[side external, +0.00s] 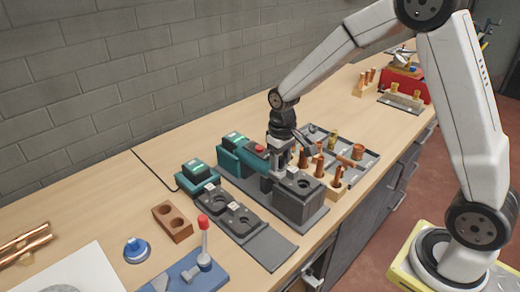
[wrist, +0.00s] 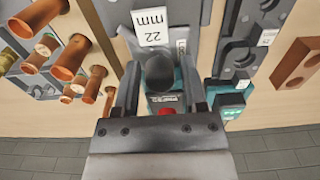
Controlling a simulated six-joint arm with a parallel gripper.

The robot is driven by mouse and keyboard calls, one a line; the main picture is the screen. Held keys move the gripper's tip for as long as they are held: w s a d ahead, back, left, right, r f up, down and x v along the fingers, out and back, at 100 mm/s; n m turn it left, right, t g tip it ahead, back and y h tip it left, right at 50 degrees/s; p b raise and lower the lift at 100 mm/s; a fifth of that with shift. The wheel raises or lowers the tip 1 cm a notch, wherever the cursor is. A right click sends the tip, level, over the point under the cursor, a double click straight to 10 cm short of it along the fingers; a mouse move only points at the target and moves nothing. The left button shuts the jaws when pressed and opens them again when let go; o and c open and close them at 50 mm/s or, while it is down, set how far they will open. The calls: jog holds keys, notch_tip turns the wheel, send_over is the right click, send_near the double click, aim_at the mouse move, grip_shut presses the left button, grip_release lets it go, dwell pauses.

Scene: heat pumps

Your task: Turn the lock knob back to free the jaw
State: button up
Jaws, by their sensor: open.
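The teal press tool (side external: 236,157) lies on a grey base plate, with a red button on top and its dark grey jaw block (side external: 298,196) at the front right. In the wrist view, the dark round lock knob (wrist: 160,71) stands beside a partly hidden label that seems to read "LOCK". My gripper (wrist: 160,88) is open, with one finger on each side of the knob; I cannot tell whether either finger touches it. In the side view my gripper (side external: 277,168) points down over the tool, just behind the jaw block, and hides the knob.
A grey tray (side external: 372,157) with copper fittings and a wooden block with copper pieces stand close on the right. Spare jaws lie on a grey plate (side external: 269,247) in front. A teal charger (side external: 197,175) sits to the left. A red-handled lever (side external: 204,238) stands upright at the front.

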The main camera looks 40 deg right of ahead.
jog(key=shift+c, duration=0.2)
jog(key=c, duration=0.6)
jog(key=shift+c, duration=0.2)
